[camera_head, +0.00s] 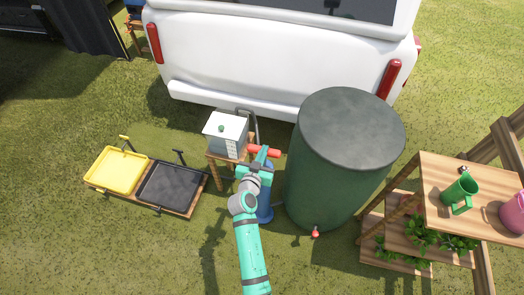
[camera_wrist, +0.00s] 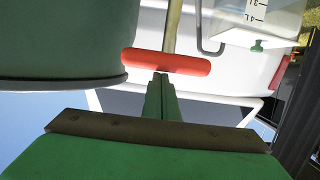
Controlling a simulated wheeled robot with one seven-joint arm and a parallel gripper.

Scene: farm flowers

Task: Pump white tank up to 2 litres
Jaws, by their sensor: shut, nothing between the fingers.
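The white tank (camera_head: 226,134) stands on a small wooden stand left of the pump. Part of it shows at the top right of the wrist view (camera_wrist: 272,14), with litre marks for 3 and 4 visible; the water level cannot be made out. The pump has a blue body (camera_head: 265,207), partly hidden by my arm, and a red crossbar handle (camera_head: 264,152). The handle also shows in the wrist view (camera_wrist: 166,62) on a pale rod. My gripper (camera_wrist: 160,78) is shut and empty, its fingertips right at the handle's lower edge; whether they touch it is unclear.
A large dark green barrel (camera_head: 345,160) stands close to the right of the pump. A white vehicle (camera_head: 270,50) is behind. Yellow (camera_head: 117,170) and black (camera_head: 169,187) trays lie at left. Grass in front is clear.

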